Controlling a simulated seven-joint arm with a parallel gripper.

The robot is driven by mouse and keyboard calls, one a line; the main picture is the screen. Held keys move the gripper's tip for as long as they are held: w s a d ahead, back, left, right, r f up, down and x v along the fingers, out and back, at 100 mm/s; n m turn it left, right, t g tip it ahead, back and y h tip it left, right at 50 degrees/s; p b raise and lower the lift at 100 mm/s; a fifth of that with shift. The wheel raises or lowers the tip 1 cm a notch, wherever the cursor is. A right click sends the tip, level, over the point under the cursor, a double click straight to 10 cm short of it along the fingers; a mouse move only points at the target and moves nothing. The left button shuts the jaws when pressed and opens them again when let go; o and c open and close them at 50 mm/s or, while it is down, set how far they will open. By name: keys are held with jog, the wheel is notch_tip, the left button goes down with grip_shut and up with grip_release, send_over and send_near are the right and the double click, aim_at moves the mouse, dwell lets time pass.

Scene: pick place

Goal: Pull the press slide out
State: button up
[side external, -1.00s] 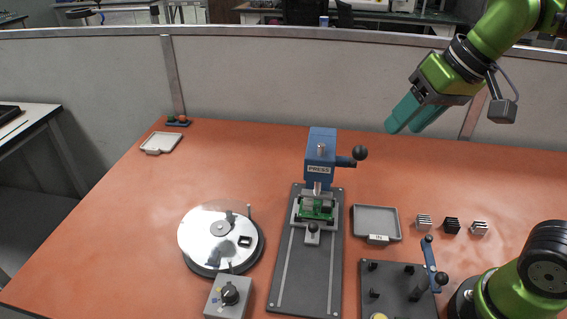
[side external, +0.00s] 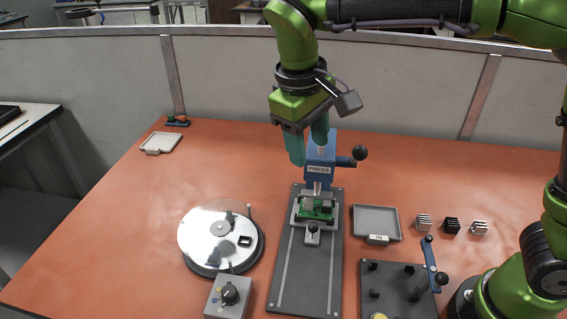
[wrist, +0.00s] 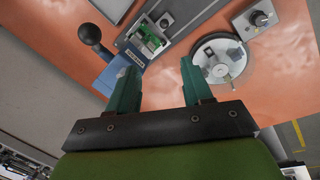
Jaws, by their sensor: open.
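The blue press (side external: 319,165) stands at the far end of a dark rail plate (side external: 309,268). The press slide (side external: 316,216) sits under the press head, with a green circuit board (side external: 317,207) on it and a dark knob (side external: 312,228) at its front. The press also shows in the wrist view (wrist: 113,72), with the green board (wrist: 148,38) beyond it. My gripper (side external: 308,150) is open and empty, in the air by the press head's upper left. Its teal fingers show apart in the wrist view (wrist: 157,75).
A round turntable (side external: 221,238) and a control box with a dial (side external: 229,296) stand left of the rail. A grey tray (side external: 376,222), several small blocks (side external: 451,225) and a fixture board (side external: 398,290) lie right. The press's side lever (side external: 350,160) sticks out right.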

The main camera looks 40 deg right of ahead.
send_near(313, 225)
jog(key=f, duration=0.3)
jog(key=d+f, duration=0.1)
jog(key=f, duration=0.4)
jog(key=shift+w+d+f, duration=0.15)
jog(key=shift+d+f, duration=0.2)
jog(key=shift+f, duration=0.05)
grip_shut()
